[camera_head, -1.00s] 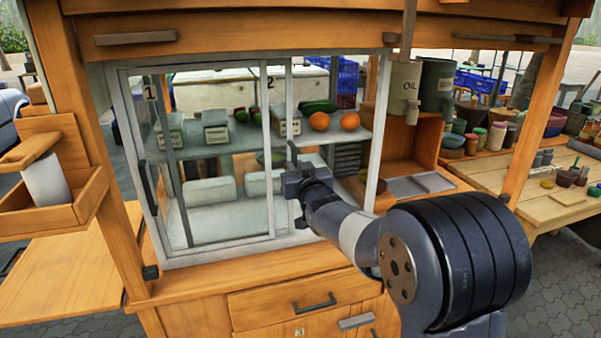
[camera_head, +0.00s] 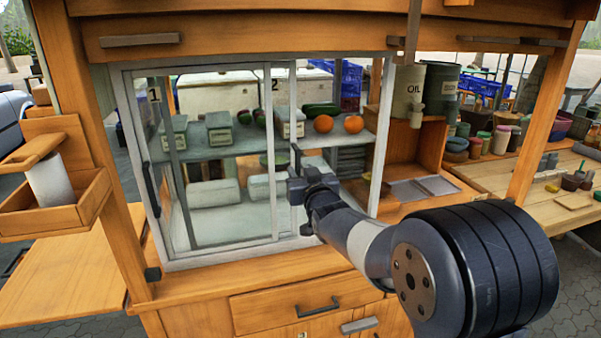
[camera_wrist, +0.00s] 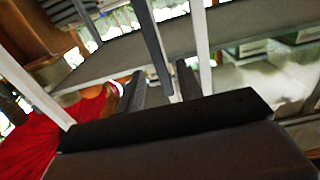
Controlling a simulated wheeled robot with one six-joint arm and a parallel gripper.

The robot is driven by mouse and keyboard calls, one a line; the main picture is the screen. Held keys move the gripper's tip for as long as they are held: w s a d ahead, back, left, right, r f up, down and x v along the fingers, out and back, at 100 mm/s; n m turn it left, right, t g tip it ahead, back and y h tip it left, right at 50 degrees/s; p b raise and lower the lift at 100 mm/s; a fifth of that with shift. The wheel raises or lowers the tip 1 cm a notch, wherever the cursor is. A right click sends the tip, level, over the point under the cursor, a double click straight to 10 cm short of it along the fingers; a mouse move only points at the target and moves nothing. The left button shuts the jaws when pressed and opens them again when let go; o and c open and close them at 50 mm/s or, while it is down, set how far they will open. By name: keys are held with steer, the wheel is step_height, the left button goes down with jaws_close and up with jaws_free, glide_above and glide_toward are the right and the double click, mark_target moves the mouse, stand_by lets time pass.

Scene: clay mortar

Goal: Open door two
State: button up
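My gripper (camera_head: 297,172) is at door two's right stile. In the wrist view the two dark fingertips of my gripper (camera_wrist: 160,82) are apart. A dark upright bar (camera_wrist: 152,40), apparently door two's handle, runs down between them, with room beside it. Whether a finger touches it is unclear. The handle's lower part is hidden.
Inside the cabinet a shelf (camera_head: 222,148) carries tins, cucumbers and oranges (camera_head: 323,124). The right post (camera_head: 382,130) bounds the opening. The wooden counter (camera_head: 240,274) and a drawer handle (camera_head: 318,306) lie below. A wooden side box (camera_head: 50,215) juts out at left.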

steer(key=b+v, duration=0.1)
steer(key=v, duration=0.8)
steer(key=shift+s+b, duration=0.15)
steer(key=shift+b, duration=0.15)
steer(key=p+x, duration=0.2)
steer(key=x, duration=0.8)
steer(key=shift+w, duration=0.25)
steer(key=shift+w+a, duration=0.1)
steer(key=shift+w, duration=0.1)
steer(key=shift+d+p, duration=0.35)
steer(key=shift+d, duration=0.1)
